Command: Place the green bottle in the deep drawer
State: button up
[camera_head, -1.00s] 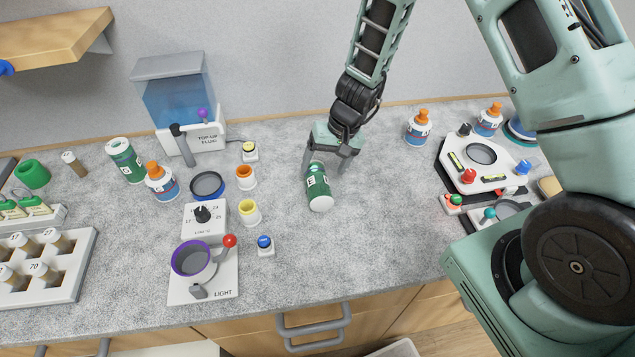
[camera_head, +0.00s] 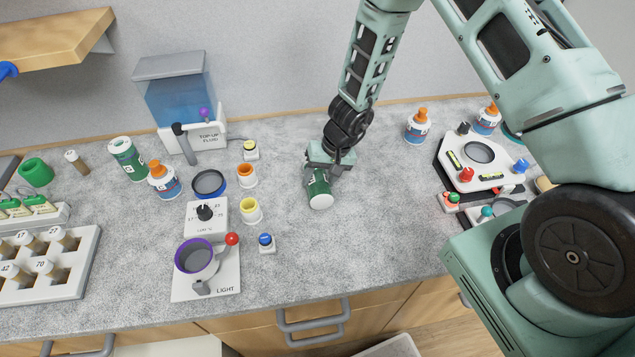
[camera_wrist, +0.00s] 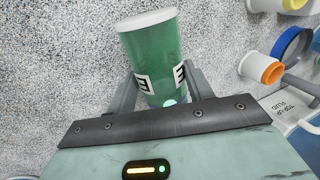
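The green bottle (camera_head: 319,188) with a white end lies on its side on the speckled counter, in the middle of the head view. In the wrist view, the bottle (camera_wrist: 152,50) sits between the two fingers. My gripper (camera_head: 327,172) is down at the bottle, its fingers on either side of the bottle and close to its walls. I cannot tell whether they press on it. Drawer fronts with grey handles (camera_head: 314,322) show below the counter edge. A pale grey-rimmed box shape (camera_head: 392,347) is cut off at the bottom; I cannot tell which drawer is the deep one.
Another green bottle (camera_head: 128,158) stands further left. A white device (camera_head: 482,160) is at right. Counter in front of the bottle is clear.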

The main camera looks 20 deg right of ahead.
aim_at(320, 176)
jog(key=c, duration=0.5)
jog(key=shift+o, duration=0.2)
notch_tip(320, 176, up, 9)
jog(key=shift+r+b, duration=0.1)
jog(key=shift+b, duration=0.3)
jog(key=shift+r, duration=0.45)
